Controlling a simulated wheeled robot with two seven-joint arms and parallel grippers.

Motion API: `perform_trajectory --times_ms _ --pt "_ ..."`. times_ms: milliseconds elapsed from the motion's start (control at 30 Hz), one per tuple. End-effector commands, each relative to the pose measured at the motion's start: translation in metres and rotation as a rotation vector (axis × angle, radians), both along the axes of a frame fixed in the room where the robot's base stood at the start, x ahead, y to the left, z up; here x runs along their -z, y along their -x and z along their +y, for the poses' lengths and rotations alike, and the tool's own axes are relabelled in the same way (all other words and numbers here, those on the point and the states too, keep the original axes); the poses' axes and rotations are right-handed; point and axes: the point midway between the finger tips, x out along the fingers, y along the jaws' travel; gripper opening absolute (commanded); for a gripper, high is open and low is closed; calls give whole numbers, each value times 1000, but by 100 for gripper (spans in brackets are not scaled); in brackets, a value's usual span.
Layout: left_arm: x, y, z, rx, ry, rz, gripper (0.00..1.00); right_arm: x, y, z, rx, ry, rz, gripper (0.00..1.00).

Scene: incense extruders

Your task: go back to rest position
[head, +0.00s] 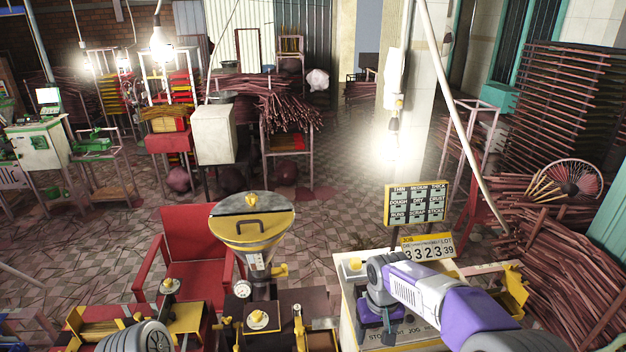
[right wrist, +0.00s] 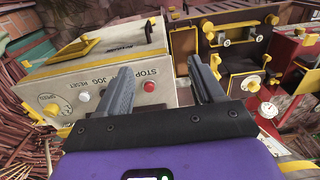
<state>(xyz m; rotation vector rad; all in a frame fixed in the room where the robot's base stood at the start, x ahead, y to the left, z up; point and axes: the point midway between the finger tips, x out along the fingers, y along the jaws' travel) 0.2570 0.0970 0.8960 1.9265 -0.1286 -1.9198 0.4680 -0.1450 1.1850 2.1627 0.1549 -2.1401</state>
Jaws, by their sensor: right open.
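My right gripper (head: 380,318) is over the control box at the lower right of the head view. Its purple body shows there below my grey wrist joint, and its fingertips are hard to make out. In the right wrist view the two dark fingers of the right gripper (right wrist: 164,88) stand apart with nothing between them. Past them is the pale control box (right wrist: 62,88), with STOP, JOG and RESET lettering, a red button (right wrist: 149,86) and a white button (right wrist: 83,97). A grey rounded part of my left arm shows at the bottom left of the head view; the left gripper is out of sight.
An extruder with a round yellow-topped hopper (head: 252,222) stands front centre. A red chair (head: 190,235) is behind it to the left. A sign board (head: 416,205) and number plate (head: 427,247) rise behind the control box. Stick bundles (head: 575,270) fill the right side. Tiled floor lies open beyond.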

Motion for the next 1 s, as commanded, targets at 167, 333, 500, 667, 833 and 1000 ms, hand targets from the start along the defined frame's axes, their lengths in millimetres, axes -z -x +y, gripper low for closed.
perform_trajectory --times_ms 167,333,500,667,833,1000 --pt "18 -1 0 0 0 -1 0 67 8 5 3 -41 21 67" --pt "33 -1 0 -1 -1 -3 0 128 19 10 16 -90 30 67" --pt "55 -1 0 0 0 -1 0 211 45 18 53 -159 43 67" --pt "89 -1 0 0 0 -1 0 318 101 29 141 -255 60 67" --pt "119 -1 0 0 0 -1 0 393 164 41 262 -327 56 67" --pt "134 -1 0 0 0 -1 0 422 201 47 343 -354 44 67"
